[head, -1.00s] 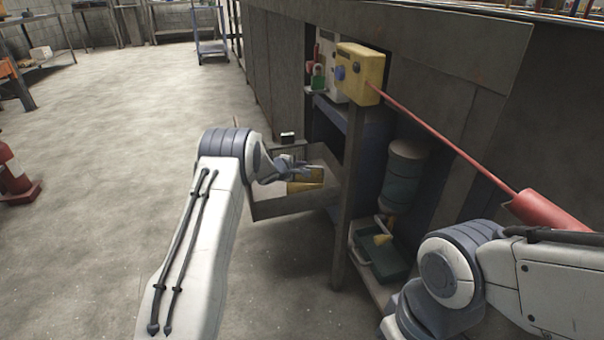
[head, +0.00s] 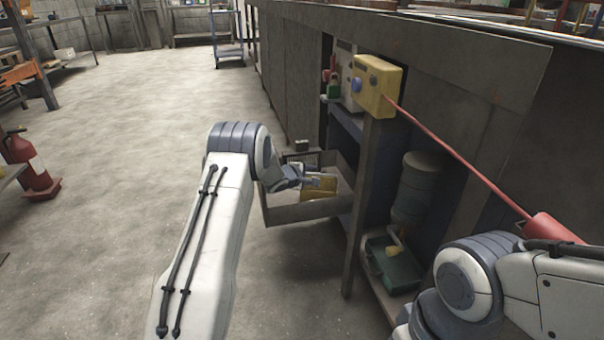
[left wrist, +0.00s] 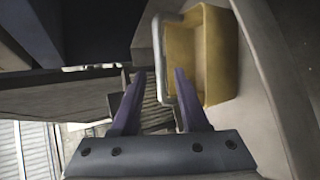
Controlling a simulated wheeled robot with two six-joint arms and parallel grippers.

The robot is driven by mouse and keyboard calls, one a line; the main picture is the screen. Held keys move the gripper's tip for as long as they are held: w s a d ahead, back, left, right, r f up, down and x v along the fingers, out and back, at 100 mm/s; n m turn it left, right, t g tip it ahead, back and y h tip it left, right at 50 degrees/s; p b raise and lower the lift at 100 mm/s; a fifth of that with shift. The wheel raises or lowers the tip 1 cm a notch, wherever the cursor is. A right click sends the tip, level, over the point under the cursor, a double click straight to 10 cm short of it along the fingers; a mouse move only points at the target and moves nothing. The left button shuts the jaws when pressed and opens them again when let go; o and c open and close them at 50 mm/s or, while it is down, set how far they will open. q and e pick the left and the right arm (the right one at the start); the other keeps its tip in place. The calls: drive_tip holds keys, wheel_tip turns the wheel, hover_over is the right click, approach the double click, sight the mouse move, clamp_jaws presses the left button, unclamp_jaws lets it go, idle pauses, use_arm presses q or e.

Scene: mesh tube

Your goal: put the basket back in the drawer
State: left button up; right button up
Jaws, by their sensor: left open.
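A yellow open-topped basket (head: 318,188) with a pale handle lies inside the open grey drawer (head: 308,212). It also shows in the left wrist view (left wrist: 218,55), tilted in the picture, with its pale handle along its left side. My left gripper (head: 318,181) reaches into the drawer from the left, at the basket. In the left wrist view my left gripper (left wrist: 158,88) is open, its right finger close to the handle; I cannot tell whether they touch. My arm hides part of the drawer. My right gripper is not in view.
A yellow box (head: 377,85) with a red rod stands on the post right of the drawer. A green tray (head: 394,268) and a grey-green canister (head: 417,190) are on the lower right. A red fire extinguisher (head: 30,165) stands far left. The floor between is clear.

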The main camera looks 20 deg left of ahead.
use_arm(q)
drive_tip(key=p+v, duration=0.3)
drive_tip(key=v, duration=0.6)
drive_tip(key=s+d+r+m+g+y, duration=0.15)
drive_tip(key=s+d+r+m, duration=0.3)
drive_tip(key=d, duration=0.45)
drive_tip(key=s+d+r+m+g, duration=0.45)
drive_tip(key=s+d+m, duration=0.35)
drive_tip(key=s+d, duration=0.45)
drive_tip(key=s+d+r+m+g, duration=0.1)
drive_tip(key=s+m+g, duration=0.5)
drive_tip(key=s, duration=2.4)
drive_tip(key=m, duration=0.7)
drive_tip(key=shift+s+d+r, duration=0.2)
drive_tip(key=shift+s+d, duration=0.05)
drive_tip(key=shift+d, duration=0.05)
wheel_tip(320, 180, up, 45)
drive_tip(key=p, duration=4.5)
